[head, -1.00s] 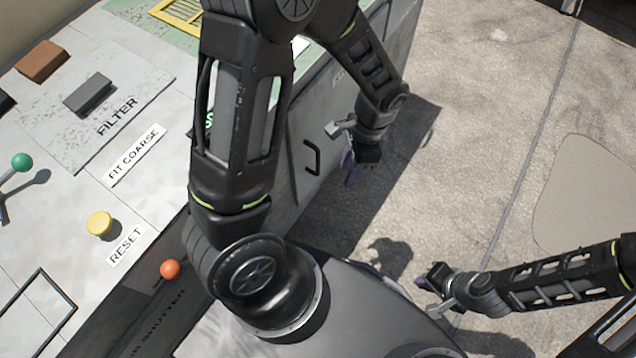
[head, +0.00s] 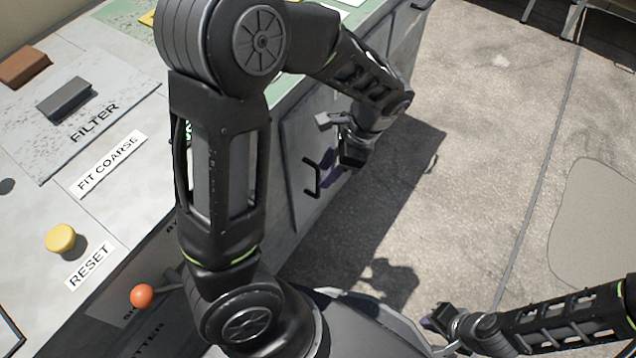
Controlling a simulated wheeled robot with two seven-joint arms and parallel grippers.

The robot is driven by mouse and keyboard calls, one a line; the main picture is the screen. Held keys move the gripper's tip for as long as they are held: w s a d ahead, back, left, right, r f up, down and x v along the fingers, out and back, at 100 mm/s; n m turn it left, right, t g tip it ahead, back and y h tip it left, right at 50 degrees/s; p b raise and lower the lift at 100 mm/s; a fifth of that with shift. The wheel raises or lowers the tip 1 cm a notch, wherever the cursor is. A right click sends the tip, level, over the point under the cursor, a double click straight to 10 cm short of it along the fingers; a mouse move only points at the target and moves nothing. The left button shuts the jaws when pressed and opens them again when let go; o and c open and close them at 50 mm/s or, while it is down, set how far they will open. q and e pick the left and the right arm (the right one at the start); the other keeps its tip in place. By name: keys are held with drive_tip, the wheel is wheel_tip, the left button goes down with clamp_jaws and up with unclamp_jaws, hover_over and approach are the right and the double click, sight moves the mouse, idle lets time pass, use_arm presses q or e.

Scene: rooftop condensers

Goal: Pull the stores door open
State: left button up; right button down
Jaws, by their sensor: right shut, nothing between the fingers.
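The stores door is a grey panel (head: 296,192) on the side of the cabinet, and it looks shut. A black bar handle (head: 313,179) stands out from it. My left gripper (head: 333,170) hangs just right of the handle, with its purple fingers close to it. The fingers are partly hidden behind the gripper body, so I cannot tell whether they touch the handle or how far apart they are. My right gripper (head: 438,322) is low at the bottom right, shut and empty, well away from the door.
The counter top carries a yellow RESET button (head: 61,239), a dark grey block (head: 64,99) and a brown block (head: 24,66). An orange knob (head: 142,296) stands on the cabinet front at lower left. Open concrete floor (head: 490,140) lies to the right of the door.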

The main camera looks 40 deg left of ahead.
sight(318, 194)
use_arm(q)
drive_tip(key=b+x, duration=0.2)
drive_tip(key=x, duration=0.3)
drive_tip(key=shift+f, duration=0.35)
drive_tip(key=shift+c, duration=0.5)
clamp_jaws()
idle(0.6)
